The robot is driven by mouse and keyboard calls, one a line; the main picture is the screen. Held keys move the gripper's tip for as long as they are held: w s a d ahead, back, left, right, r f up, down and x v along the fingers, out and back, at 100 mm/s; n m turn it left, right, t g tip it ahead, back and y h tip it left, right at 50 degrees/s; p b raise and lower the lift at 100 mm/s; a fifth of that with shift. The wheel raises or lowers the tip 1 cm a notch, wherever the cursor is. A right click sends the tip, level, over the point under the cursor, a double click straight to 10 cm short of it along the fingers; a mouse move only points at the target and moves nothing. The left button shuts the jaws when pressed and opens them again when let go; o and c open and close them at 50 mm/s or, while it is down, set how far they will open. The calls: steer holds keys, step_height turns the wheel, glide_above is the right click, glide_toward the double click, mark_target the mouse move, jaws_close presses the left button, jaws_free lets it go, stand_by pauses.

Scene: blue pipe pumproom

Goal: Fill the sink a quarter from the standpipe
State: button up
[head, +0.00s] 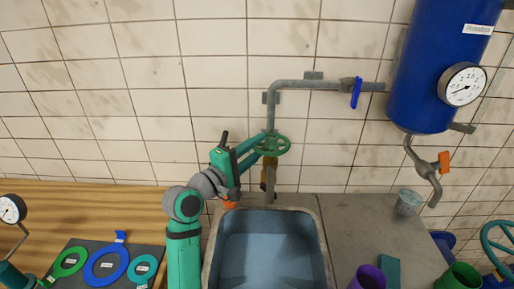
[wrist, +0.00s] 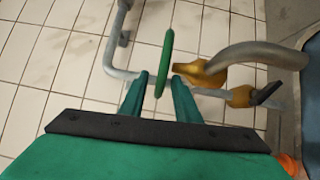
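The standpipe (head: 270,112) is a grey pipe on the tiled wall with a green handwheel (head: 271,145) and a brass body below it. The sink (head: 320,235) has a blue-grey basin under it; I see no clear water surface. My gripper (head: 262,143) is at the handwheel's left side. In the wrist view the handwheel (wrist: 165,60) is edge-on, its near rim between my two fingers (wrist: 162,78). Gaps show on both sides, so the gripper looks open. The curved spout (wrist: 260,52) and a brass fitting with a dark lever (wrist: 240,96) are right of it.
A blue tank (head: 425,70) with a gauge (head: 462,84) hangs at upper right. A blue-handled valve (head: 356,92) sits on the pipe. Coloured rings lie on a dark mat (head: 85,251) at left.

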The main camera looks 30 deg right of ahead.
steer(key=shift+w+a, duration=0.1)
steer(key=shift+a, duration=0.15)
steer(key=shift+c, duration=0.9)
jaws_close()
steer(key=shift+d+r+m+g, duration=0.1)
steer(key=shift+d+m+g, duration=0.05)
steer(key=shift+m+g, duration=0.15)
steer(key=shift+w+d+m+g+h, duration=0.15)
steer(key=shift+w+m+g, duration=0.2)
steer(key=shift+m+g, duration=0.9)
steer(key=shift+w+d+m+g+h, duration=0.2)
steer(key=shift+w+m+g, duration=0.3)
steer(key=shift+g, duration=1.25)
steer(key=shift+w+d+m+g+h, duration=0.15)
steer(key=shift+w+m+g, duration=0.1)
steer(key=shift+m+g, duration=1.05)
steer(key=shift+r+g, duration=0.1)
steer(key=shift+g, duration=0.4)
steer(key=shift+w, duration=0.1)
steer(key=shift+o, duration=0.5)
jaws_free()
steer(key=shift+o, duration=0.4)
